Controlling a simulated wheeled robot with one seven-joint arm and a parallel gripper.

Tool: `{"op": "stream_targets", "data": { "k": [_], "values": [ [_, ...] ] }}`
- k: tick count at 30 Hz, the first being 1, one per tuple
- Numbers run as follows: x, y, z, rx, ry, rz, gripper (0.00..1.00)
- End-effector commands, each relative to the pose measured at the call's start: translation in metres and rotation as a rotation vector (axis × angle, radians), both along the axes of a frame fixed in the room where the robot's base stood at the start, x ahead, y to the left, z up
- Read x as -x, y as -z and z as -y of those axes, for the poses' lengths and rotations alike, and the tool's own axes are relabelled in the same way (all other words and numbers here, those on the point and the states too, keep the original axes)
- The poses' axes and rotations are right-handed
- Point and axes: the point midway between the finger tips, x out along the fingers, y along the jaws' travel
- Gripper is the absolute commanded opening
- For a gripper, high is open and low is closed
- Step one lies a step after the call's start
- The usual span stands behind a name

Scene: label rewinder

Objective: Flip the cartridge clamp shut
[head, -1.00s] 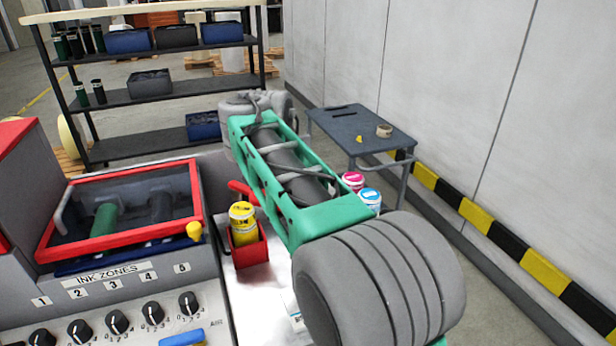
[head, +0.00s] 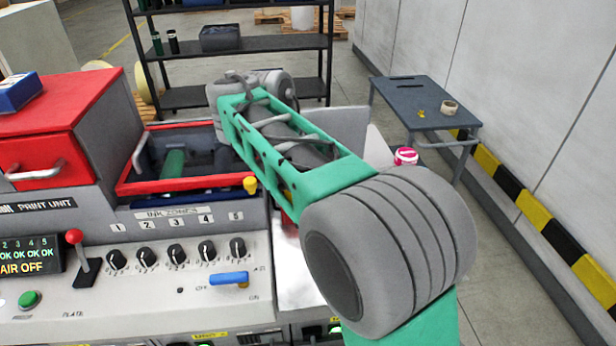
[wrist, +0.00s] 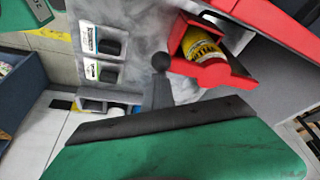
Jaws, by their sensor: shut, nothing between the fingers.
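In the wrist view a red lever-like part (wrist: 215,72), apparently the clamp, lies across the front of a red holder (wrist: 181,36). A yellow cartridge (wrist: 203,46) with dark lettering lies in that holder. My gripper (wrist: 160,64) is shut and empty; its narrow grey fingers end just left of the lever's rounded left end. They look very close to it, but I cannot tell whether they touch. In the head view my arm covers the gripper and nearly all of the holder and cartridge.
The print unit's ink-zone panel (head: 190,214) with several black knobs and a blue handle (head: 229,278) lies left of my arm. A red-framed ink tray (head: 180,183) is behind it.

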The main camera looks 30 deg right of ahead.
Motion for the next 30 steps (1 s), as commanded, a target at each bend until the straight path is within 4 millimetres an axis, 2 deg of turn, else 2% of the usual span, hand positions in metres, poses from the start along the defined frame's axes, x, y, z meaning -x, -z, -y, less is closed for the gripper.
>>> {"op": "stream_targets", "data": {
  "k": [16, 20, 24, 25, 30],
  "values": [
    [-0.002, 0.0, -0.005, -0.008, -0.017, -0.003, 0.0],
    [-0.001, -0.004, 0.01, -0.007, -0.014, 0.0, 0.0],
    [0.003, -0.01, 0.041, -0.007, -0.009, 0.003, 0.0],
    [0.001, -0.023, 0.034, -0.006, -0.014, 0.005, 0.0],
    [-0.002, -0.065, 0.017, -0.006, -0.017, 0.003, 0.0]
  ]
}}
